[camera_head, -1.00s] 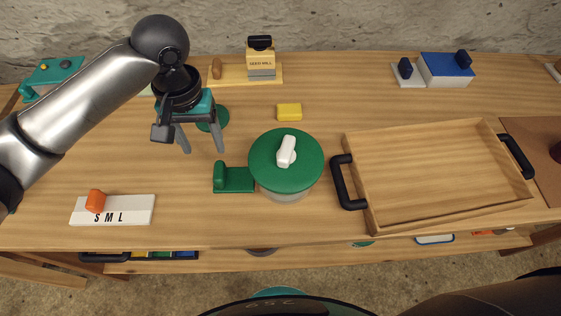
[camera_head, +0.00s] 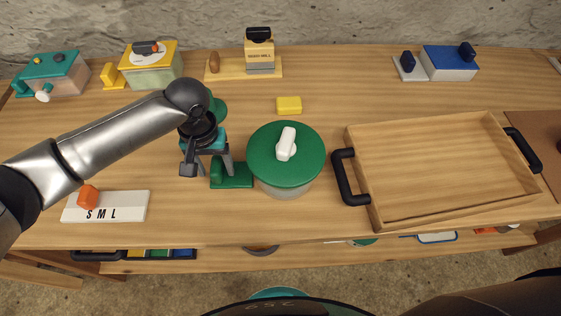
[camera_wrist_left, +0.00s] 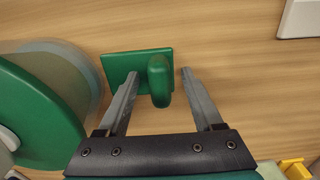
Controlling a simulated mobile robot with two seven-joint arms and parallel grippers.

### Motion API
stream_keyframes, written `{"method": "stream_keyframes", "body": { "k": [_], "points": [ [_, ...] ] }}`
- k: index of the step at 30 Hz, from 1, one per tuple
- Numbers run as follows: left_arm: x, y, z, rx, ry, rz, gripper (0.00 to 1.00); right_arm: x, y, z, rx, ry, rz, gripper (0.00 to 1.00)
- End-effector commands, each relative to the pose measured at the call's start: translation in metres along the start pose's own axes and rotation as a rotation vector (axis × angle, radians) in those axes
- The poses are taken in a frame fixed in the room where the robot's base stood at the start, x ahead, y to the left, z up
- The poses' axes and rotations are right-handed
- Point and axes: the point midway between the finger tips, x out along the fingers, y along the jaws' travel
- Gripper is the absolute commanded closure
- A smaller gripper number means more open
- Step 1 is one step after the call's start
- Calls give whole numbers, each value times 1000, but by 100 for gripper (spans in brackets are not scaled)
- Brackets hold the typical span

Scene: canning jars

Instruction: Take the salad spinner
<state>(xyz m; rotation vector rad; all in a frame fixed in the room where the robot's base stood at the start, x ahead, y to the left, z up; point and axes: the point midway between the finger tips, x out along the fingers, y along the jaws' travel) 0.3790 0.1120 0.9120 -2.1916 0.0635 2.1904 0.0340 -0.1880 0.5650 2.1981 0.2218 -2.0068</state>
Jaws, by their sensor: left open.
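The salad spinner (camera_head: 300,171) stands upright on the table, with a green lid, a white lid handle (camera_head: 286,145) and a pale clear bowl. A flat green plate (camera_head: 238,181) with an upright green grip (camera_head: 216,173) lies against its left side; I cannot tell whether they are joined. My left gripper (camera_head: 215,168) is open and empty above this grip. In the left wrist view its fingers (camera_wrist_left: 160,75) are on either side of the green grip (camera_wrist_left: 159,82), with gaps showing, and the spinner (camera_wrist_left: 35,115) is at the left. My right gripper is not in view.
A wooden tray (camera_head: 415,215) with black handles stands right of the spinner. A yellow block (camera_head: 289,105) lies behind it. A white S M L board (camera_head: 125,206) with an orange piece is at front left. Several small devices line the back edge.

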Motion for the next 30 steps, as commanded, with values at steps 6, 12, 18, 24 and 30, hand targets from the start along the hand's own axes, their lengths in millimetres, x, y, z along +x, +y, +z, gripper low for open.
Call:
{"method": "stream_keyframes", "body": {
  "k": [6, 12, 18, 24, 30],
  "points": [
    [0, 0, 0, 1, 0, 0, 36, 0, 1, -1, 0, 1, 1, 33],
    [0, 0, 0, 1, 0, 1, 58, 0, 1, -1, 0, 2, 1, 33],
    [0, 0, 0, 0, 0, 0, 81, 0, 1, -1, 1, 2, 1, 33],
    [0, 0, 0, 0, 0, 0, 100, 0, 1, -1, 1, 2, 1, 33],
    [0, 0, 0, 0, 0, 0, 100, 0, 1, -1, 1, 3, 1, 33]
  ]
}}
